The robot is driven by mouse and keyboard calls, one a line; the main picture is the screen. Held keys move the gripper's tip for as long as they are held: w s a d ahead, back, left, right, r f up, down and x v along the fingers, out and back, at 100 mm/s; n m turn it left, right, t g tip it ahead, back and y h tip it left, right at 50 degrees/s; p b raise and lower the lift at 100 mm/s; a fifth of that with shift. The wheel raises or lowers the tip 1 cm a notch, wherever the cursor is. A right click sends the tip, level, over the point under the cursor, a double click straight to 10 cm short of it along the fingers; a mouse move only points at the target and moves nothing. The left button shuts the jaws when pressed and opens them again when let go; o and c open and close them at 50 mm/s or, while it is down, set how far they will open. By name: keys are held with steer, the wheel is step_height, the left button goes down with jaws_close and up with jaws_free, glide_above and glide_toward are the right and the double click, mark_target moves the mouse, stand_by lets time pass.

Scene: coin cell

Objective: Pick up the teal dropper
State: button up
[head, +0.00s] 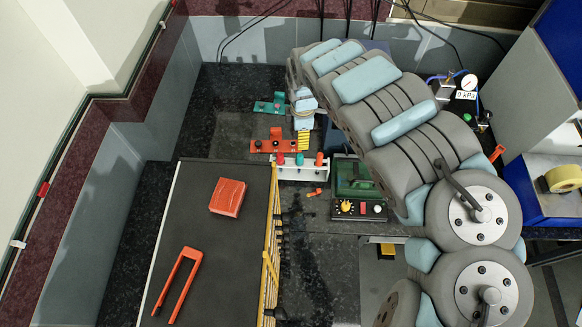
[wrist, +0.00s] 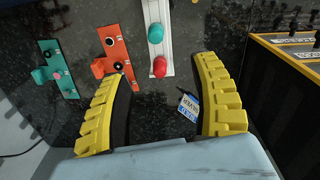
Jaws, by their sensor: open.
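The teal dropper (head: 299,159) stands in a white rack (head: 290,174) between two red-topped droppers (head: 279,159). In the wrist view the teal dropper (wrist: 155,31) shows as a rounded teal top near the upper middle, with a red top (wrist: 159,67) closer to my fingers; the rack (wrist: 154,8) runs out of the top of the frame. My gripper (head: 303,138) hangs just behind the rack in the head view. In the wrist view my gripper (wrist: 164,78) has its yellow fingers wide apart, with nothing held. The teal dropper is beyond the fingertips, untouched.
An orange fixture (head: 262,146) and a teal fixture (head: 268,107) lie beside the rack. A dark panel (head: 215,250) carries a red block and a red handle. A green device (head: 352,180) with knobs stands right of the rack. A small orange piece (head: 314,192) lies in front.

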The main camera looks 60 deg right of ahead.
glide_toward(299, 161)
steer(key=shift+w+d+f+b, duration=0.1)
steer(key=shift+f+b, duration=0.1)
steer(key=shift+f, duration=1.1)
steer(key=shift+w+d+f+b, duration=0.1)
steer(key=shift+f+b, duration=0.1)
steer(key=shift+f, duration=1.1)
steer(key=shift+s+d+f, duration=0.1)
steer(key=shift+f, duration=0.5)
steer(key=shift+w+d+f, duration=0.1)
steer(key=shift+f, duration=0.7)
steer(key=shift+w+d+f, duration=0.15)
steer(key=shift+f, duration=0.65)
steer(key=shift+f+b, duration=0.3)
steer(key=shift+f, duration=0.7)
steer(key=shift+c, duration=0.3)
steer(key=c, duration=0.9)
steer(key=shift+o, duration=0.2)
